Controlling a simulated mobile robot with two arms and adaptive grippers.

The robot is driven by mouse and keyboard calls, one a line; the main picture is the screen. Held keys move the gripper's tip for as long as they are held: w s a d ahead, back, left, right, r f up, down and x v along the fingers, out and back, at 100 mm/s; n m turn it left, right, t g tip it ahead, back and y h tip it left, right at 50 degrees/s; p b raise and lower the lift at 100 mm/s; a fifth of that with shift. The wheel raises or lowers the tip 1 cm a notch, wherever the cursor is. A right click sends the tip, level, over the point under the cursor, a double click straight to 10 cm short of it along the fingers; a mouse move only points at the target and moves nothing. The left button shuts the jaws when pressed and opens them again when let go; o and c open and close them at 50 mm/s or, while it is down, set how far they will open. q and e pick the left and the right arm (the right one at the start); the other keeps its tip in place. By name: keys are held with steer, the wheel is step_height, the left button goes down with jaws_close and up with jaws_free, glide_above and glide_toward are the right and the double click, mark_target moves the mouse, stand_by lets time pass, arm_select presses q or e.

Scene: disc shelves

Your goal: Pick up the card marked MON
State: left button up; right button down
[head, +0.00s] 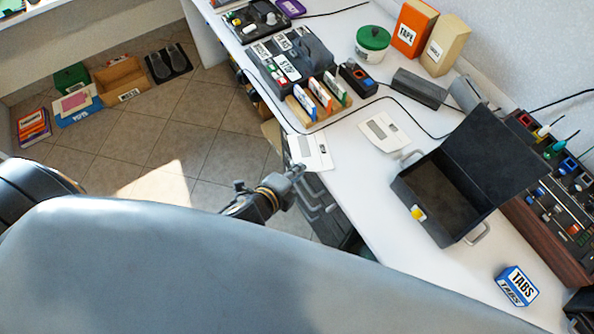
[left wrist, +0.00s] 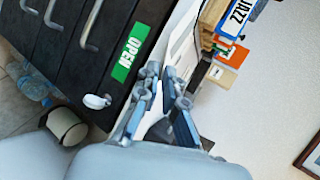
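No lettering that I can read as MON shows in either view. Several upright white cards with blue, orange and green edges (head: 320,94) stand in a wooden rack on the desk; their lettering is too small to read. My left gripper (head: 295,172) is at the desk's front edge, beside a flat white plate with a grey patch (head: 311,152), short of the rack. In the left wrist view its two fingers (left wrist: 163,80) are apart, with a white surface showing between them; I cannot tell whether they touch it. My right gripper is out of view.
An open black case (head: 440,190) and a TABS box (head: 517,286) stand on the right of the desk (head: 385,225). A second white plate (head: 384,131) lies flat beside a black cable. Dark drawers with an OPEN sign (left wrist: 130,52) are below the desk.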

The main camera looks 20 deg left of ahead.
arm_select(q)
steer(key=o, duration=0.3)
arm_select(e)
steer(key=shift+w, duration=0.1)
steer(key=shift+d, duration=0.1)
arm_select(q)
steer(key=v, duration=1.2)
steer(key=shift+s, duration=0.1)
